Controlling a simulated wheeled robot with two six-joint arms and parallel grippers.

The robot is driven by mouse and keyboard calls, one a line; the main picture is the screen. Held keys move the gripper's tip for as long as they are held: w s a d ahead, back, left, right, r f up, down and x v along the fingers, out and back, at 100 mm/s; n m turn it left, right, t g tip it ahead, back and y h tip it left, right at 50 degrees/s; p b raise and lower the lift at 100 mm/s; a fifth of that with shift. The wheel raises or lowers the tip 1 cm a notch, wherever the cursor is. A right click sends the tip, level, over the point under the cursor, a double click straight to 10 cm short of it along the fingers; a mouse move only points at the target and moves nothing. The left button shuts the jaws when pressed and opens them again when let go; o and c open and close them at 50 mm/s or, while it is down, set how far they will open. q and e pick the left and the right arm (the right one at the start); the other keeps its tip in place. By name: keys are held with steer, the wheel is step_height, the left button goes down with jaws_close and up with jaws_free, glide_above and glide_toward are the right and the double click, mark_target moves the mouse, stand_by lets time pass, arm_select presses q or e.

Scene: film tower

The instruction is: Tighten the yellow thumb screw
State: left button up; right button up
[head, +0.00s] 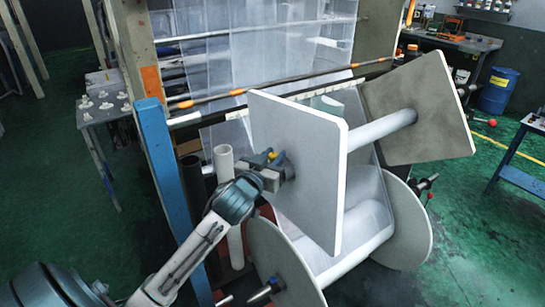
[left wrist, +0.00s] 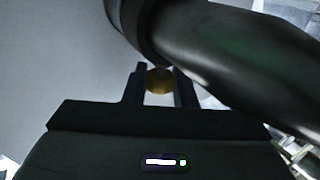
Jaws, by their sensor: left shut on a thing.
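The yellow thumb screw (left wrist: 160,80) sits between the two fingers of my left gripper (left wrist: 159,88) in the left wrist view. The fingers are shut on it. In the head view a small yellow spot of the screw (head: 272,155) shows at my left gripper (head: 279,165), beside the near face of the upper square plate (head: 305,150). Most of the screw is hidden by the gripper there, and its thread is not visible. My right gripper is not in view.
A thick dark curved part (left wrist: 230,50) crosses close above the fingers in the left wrist view. A blue post (head: 160,175) stands left of the gripper. A round-flanged roll (head: 280,262) lies below. A side table (head: 95,112) with small parts stands at left.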

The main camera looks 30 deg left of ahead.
arm_select(q)
steer(key=o, duration=0.8)
steer(key=shift+c, duration=0.2)
steer(key=shift+o, duration=0.8)
steer(key=shift+w+f, duration=0.15)
steer(key=shift+w, duration=0.15)
steer(key=shift+s, duration=0.15)
steer(key=shift+s, duration=0.3)
steer(key=s+d+b, duration=0.1)
steer(key=s+b, duration=0.2)
steer(key=s, duration=0.7)
steer(key=shift+d+b, duration=0.15)
steer(key=shift+b, duration=0.25)
steer(key=shift+w, duration=0.1)
